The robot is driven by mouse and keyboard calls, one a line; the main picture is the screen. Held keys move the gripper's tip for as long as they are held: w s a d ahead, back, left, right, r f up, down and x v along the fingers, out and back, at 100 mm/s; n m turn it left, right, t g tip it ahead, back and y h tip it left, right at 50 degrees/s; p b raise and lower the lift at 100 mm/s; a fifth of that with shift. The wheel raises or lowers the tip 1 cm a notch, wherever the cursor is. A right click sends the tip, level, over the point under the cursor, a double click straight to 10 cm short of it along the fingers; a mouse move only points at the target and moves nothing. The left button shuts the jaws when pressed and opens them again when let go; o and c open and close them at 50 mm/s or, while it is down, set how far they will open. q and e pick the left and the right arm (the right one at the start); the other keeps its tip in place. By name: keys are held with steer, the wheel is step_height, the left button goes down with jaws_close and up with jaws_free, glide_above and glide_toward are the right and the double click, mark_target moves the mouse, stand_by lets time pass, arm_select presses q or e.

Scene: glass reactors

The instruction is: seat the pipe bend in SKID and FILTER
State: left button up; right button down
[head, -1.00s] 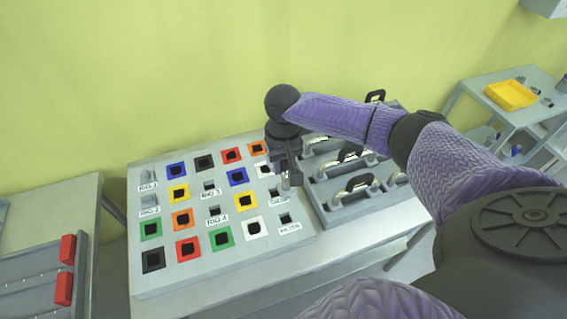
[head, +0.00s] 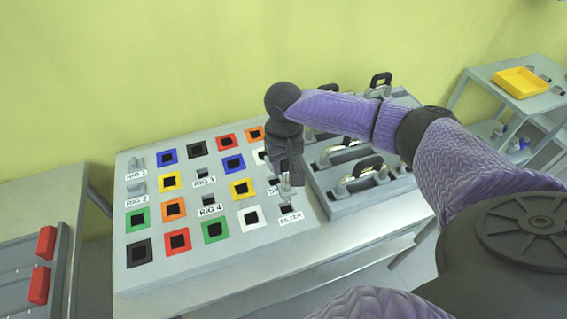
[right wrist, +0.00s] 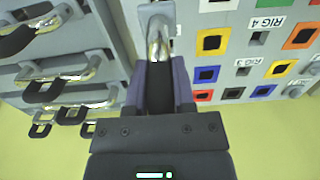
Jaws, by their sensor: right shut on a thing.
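My right gripper (head: 287,180) points down over the right front part of the socket board and is shut on the pipe bend. The bend's shiny metal (right wrist: 157,38) shows just beyond the fingers (right wrist: 168,85) in the right wrist view, with a grey end piece. In the head view a small part of the bend (head: 286,194) shows below the jaws. The FILTER socket (head: 289,209) is just in front of it. The SKID socket and label are partly hidden by the gripper. I cannot tell whether the bend touches either socket. My left gripper is not in view.
The grey board (head: 190,262) has several coloured sockets and RIG labels. To its right a grey tray (head: 345,213) holds several bends with black handles. A yellow bin (head: 521,82) stands on a far shelf. Red blocks (head: 40,285) lie at the left.

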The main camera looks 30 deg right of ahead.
steer(key=shift+f+b, duration=1.65)
steer(key=shift+b, duration=0.05)
steer(key=shift+f, duration=0.9)
steer(key=shift+f+b, duration=0.45)
steer(key=shift+f, duration=0.55)
steer(key=shift+f, duration=0.25)
steer(key=shift+c, duration=1.9)
jaws_free()
steer(key=shift+r+p, duration=0.1)
steer(key=shift+p, duration=0.25)
